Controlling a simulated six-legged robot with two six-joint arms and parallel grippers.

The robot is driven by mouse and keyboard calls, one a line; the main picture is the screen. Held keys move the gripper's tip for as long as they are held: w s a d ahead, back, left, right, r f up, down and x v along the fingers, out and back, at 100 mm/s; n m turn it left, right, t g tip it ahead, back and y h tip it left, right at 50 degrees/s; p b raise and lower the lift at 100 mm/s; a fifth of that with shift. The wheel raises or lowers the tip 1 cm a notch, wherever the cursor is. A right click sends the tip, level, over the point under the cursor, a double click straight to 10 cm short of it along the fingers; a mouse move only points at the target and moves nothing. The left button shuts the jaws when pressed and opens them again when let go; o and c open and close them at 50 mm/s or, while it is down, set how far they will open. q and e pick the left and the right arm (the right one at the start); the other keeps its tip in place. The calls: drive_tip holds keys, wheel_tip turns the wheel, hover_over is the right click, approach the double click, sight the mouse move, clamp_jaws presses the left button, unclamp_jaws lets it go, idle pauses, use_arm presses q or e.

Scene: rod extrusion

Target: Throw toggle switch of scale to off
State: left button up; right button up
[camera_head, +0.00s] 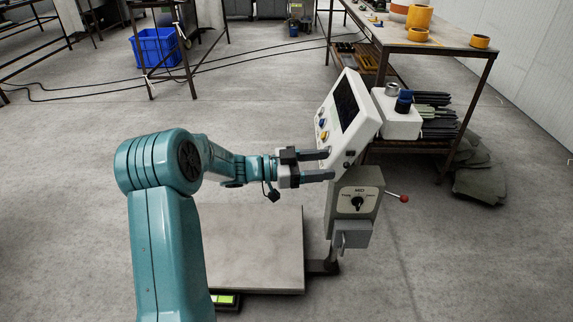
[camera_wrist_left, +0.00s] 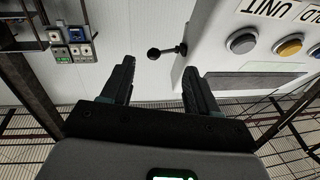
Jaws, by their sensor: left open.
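The scale has a tilted white head (camera_head: 345,118) with a dark screen and coloured buttons, above a flat grey weighing plate (camera_head: 255,250). In the left wrist view, the toggle switch (camera_wrist_left: 165,51) is a short black lever with a ball end, sticking out leftward from the side of the white housing (camera_wrist_left: 225,60). My left gripper (camera_head: 331,165) is open and empty, close beside the lower part of the scale head. In the left wrist view, its fingers (camera_wrist_left: 158,67) point toward the toggle, which shows in the gap between them, seemingly just beyond the tips. My right gripper is out of view.
Below the head is a grey box with a black rotary knob (camera_head: 357,203) and a red-ball lever (camera_head: 404,198). A workbench (camera_head: 450,45) with yellow parts stands behind right. A blue crate (camera_head: 156,47) is at the back left.

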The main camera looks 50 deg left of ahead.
use_arm(q)
drive_tip(key=v, duration=1.1)
drive_tip(key=shift+s+p, duration=0.3)
drive_tip(key=shift+a, duration=0.1)
